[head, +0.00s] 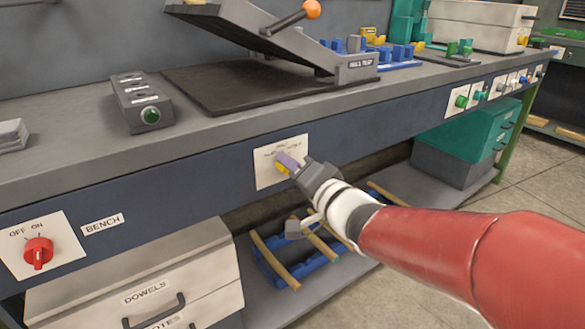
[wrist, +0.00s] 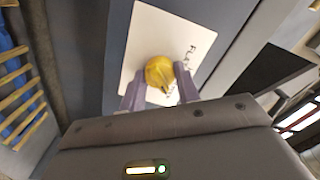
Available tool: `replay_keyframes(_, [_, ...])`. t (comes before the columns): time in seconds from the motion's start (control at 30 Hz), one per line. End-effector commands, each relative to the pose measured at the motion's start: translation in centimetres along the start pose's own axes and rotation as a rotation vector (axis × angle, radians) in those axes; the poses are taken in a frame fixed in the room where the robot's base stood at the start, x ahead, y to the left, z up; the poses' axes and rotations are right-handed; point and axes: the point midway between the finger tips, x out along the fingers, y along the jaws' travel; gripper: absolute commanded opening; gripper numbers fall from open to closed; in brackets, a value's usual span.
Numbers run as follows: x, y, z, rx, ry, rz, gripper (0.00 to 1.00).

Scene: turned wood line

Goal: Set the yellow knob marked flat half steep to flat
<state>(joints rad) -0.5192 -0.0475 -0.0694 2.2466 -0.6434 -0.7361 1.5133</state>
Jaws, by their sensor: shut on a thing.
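The yellow knob (head: 282,169) is on a white plate (head: 264,172) on the bench's dark front panel. In the wrist view the yellow knob (wrist: 159,72) sits between the two purple fingers of my gripper (wrist: 160,88). My gripper (head: 289,162) is shut on the knob. The plate shows in the wrist view (wrist: 148,30) with part of a printed word beside the knob. The print is too small and partly covered, so I cannot tell which mark the knob points to.
A red knob (head: 38,252) marked OFF ON is at lower left beside a BENCH label (head: 102,224). Plates with green and blue knobs (head: 461,101) are further right. White drawers (head: 135,290) and blue racks (head: 318,258) are below the panel.

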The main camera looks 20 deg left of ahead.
Motion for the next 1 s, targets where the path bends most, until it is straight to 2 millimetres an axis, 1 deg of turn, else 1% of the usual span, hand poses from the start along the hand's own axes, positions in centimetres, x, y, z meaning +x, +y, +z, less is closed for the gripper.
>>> replay_keyframes(0.17, [-0.02,0.05,0.01,-0.016,0.000,0.000,0.09])
replay_keyframes(0.37, [-0.03,0.13,0.00,-0.089,0.001,0.000,0.09])
replay_keyframes(0.57, [-0.03,0.22,0.07,-0.235,0.001,0.001,0.09])
replay_keyframes(1.0, [-0.04,0.21,0.12,-0.652,0.001,0.001,0.09])
